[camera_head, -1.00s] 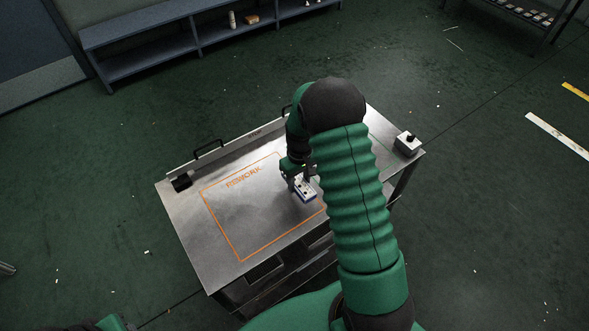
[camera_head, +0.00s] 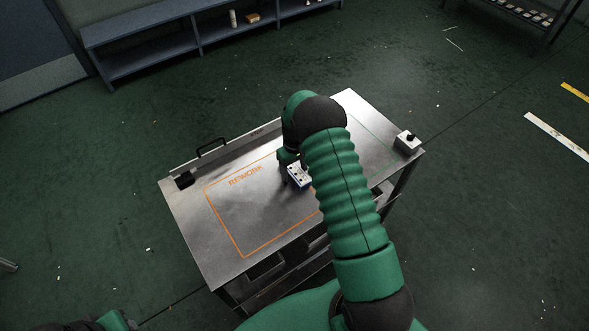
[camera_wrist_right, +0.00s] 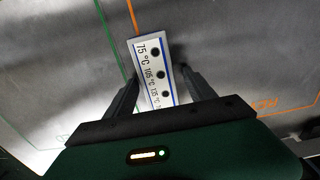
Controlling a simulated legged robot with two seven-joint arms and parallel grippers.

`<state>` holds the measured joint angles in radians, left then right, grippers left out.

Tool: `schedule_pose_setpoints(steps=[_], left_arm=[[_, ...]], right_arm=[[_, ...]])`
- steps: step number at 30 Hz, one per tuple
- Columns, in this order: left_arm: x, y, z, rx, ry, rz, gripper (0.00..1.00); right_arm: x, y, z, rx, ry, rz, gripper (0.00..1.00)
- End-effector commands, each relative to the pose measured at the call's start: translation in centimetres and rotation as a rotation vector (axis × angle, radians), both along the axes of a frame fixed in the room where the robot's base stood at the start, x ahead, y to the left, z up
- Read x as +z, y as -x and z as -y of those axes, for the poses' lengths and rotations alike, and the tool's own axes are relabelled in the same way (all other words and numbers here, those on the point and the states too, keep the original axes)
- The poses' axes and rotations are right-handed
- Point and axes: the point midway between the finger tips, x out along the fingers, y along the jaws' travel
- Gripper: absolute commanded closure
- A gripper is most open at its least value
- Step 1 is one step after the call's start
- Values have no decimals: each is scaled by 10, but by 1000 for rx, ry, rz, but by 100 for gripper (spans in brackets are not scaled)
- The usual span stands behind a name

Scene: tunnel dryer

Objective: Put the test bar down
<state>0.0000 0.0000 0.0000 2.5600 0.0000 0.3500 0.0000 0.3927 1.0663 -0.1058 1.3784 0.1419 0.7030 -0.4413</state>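The test bar (camera_head: 299,176) is a small white block with blue edges and dark round spots. In the right wrist view it (camera_wrist_right: 152,62) shows temperature marks such as 75 °C and 105 °C. My right gripper (camera_wrist_right: 160,75) has one finger along each long side of the bar and holds it. The bar is over the steel table, near the right side of the orange REWORK outline (camera_head: 224,221); its height above the top is hard to tell. My right arm hides part of the gripper in the head view. My left gripper is out of view.
The steel table (camera_head: 190,225) has a wide bare area inside the orange outline. A green outline (camera_wrist_right: 106,27) lies beside it, partly hidden by my arm in the head view. A grey box with a black knob (camera_head: 407,144) stands at the right corner; a black handle (camera_head: 211,146) is at the back.

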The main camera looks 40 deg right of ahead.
Motion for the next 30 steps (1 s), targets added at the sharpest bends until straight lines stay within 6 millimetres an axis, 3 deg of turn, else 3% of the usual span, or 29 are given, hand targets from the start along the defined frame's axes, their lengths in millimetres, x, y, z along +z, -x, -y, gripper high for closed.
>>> schedule_pose_setpoints(steps=[11,22,27,30], left_arm=[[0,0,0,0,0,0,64],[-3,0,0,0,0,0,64],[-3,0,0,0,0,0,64],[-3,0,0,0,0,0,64]], right_arm=[[9,-1,1,0,1,4,35],[96,-1,0,0,2,5,35],[118,-1,0,1,1,2,35],[128,2,-15,5,2,12,35]])
